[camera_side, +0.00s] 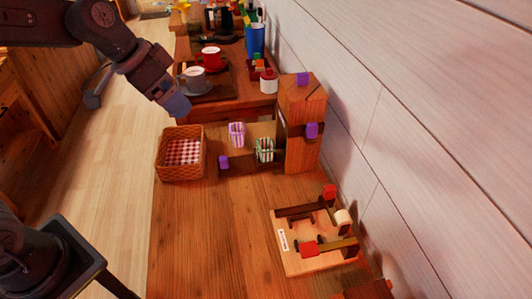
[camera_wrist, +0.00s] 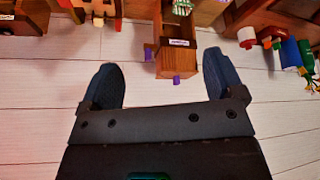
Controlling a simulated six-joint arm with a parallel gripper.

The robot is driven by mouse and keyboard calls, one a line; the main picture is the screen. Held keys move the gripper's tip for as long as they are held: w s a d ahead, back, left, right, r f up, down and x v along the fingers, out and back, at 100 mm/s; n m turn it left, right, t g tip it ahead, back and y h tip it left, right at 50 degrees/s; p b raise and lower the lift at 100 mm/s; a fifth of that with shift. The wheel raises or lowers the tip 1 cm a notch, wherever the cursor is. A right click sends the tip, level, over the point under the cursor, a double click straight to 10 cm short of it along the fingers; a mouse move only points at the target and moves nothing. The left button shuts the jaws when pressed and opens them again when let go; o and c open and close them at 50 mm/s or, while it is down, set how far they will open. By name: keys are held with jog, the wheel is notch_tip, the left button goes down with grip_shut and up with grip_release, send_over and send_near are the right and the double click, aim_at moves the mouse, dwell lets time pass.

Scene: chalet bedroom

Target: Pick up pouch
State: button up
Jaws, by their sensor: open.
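Two small striped pouches show in the side view. One is pink and purple (camera_side: 237,134); the other is green, dark and white (camera_side: 264,149). They are at a low wooden compartment (camera_side: 250,166) jutting from a small wooden cabinet (camera_side: 302,103) with purple knobs; I cannot tell how deep they sit in it. In the wrist view a green striped pouch (camera_wrist: 182,7) is partly cut off at the top edge. My gripper (camera_side: 178,108) is above and left of the pouches, apart from them. Its blue-grey fingers are spread and empty in the wrist view (camera_wrist: 160,62).
A wicker basket with red-checked lining (camera_side: 182,151) stands left of the pouches. A wooden toy with red knobs (camera_side: 288,262) lies in front. Cups on a tray (camera_side: 218,93) and a white-and-red jar (camera_side: 268,82) are behind. The wall is at right. The front-left tabletop is clear.

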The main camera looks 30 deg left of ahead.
jog(key=w+f+m, duration=0.2)
jog(key=w+f, duration=0.2)
jog(key=w, duration=0.3)
jog(key=m+h, duration=0.2)
jog(key=m, duration=0.1)
send_near(266, 144)
jog(key=shift+g, duration=0.3)
jog(key=shift+w+d+f, duration=0.35)
jog(key=shift+d+f, duration=0.5)
jog(key=shift+f, duration=0.25)
jog(key=shift+w+d+f, duration=0.35)
jog(key=shift+d+f, duration=0.45)
jog(key=shift+f, duration=0.25)
jog(key=shift+w+d+f, duration=0.35)
jog(key=shift+d+f, duration=0.5)
jog(key=shift+f, duration=0.25)
jog(key=shift+c, duration=0.5)
jog(key=c, duration=1)
jog(key=shift+o, duration=0.2)
